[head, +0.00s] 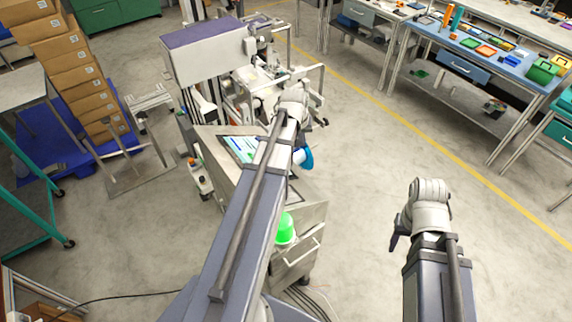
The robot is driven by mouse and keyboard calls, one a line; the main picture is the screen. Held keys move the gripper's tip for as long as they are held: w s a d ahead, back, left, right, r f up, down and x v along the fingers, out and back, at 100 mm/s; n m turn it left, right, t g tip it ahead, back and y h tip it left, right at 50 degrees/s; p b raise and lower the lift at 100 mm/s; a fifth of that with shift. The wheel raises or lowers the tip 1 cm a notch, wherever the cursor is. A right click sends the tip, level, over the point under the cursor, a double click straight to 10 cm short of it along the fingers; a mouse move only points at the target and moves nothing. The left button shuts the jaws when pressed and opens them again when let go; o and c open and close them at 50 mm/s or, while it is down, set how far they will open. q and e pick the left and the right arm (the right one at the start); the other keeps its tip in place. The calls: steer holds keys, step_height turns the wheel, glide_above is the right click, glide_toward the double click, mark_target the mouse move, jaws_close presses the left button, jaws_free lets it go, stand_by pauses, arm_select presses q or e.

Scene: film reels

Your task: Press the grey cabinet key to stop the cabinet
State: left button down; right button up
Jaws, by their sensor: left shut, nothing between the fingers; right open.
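The grey cabinet (312,218) stands in the middle, with a sloping top, a lit screen (240,147) and a drawer handle on its front. A green dome (285,228) glows at its near right part. A rounded blue piece (306,158) shows beside my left arm; I cannot tell what it belongs to. My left arm crosses above the cabinet and hides much of its top. The grey key is not visible. My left gripper is hidden behind the arm. My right gripper (396,241) shows only as a dark tip below the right arm's joint, over bare floor, apart from the cabinet.
A machine with a purple-topped housing (205,50) stands behind the cabinet. Stacked cartons (70,65) on a blue pallet and a teal-framed cart (30,210) are at left. Workbenches (490,60) line the upper right. The floor right of the cabinet is clear.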

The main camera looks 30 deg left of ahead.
arm_select(q)
steer(key=shift+a+r, duration=0.1)
steer(key=shift+a, duration=0.1)
stand_by(0.3)
steer(key=s+f+b, duration=0.1)
steer(key=f+b, duration=0.1)
steer(key=s+a+f+b, duration=0.1)
steer(key=f+b, duration=0.2)
steer(key=s+f+b, duration=0.2)
steer(key=shift+a+f+b, duration=0.3)
steer(key=shift+f+b, duration=0.1)
stand_by(1.8)
steer(key=shift+s+a+f+b, duration=0.1)
steer(key=shift+s+f+b, duration=0.1)
steer(key=shift+f+b, duration=0.15)
steer(key=shift+s+a+f+b, duration=0.1)
steer(key=shift+s+f+b, duration=0.1)
steer(key=shift+f+b, duration=0.2)
stand_by(0.8)
steer(key=shift+r, duration=0.1)
steer(key=shift+w+d+r+p, duration=0.2)
steer(key=shift+w+r+p, duration=0.2)
steer(key=shift+r+p, duration=0.35)
